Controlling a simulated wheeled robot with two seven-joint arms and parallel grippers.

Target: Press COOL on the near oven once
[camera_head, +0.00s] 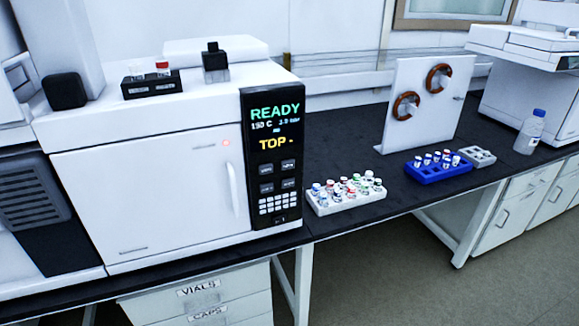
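The near oven (150,190) is a large white box with a closed door and a vertical handle (232,190) at the left of the bench. Its black control panel (273,160) shows READY in green, smaller readings under it, and TOP in yellow. Below the text are small grey buttons (277,177) in two rows and a keypad (277,204). The button labels are too small to read, so I cannot tell which one is COOL. A red light (226,142) glows on the door. Neither of my grippers is in view.
A white vial rack (322,208), a blue rack (425,177), a small grey block (477,157) and a bottle (530,131) stand on the black bench (345,140). A white stand (412,115) holds two brown coils. The floor (400,270) in front is clear.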

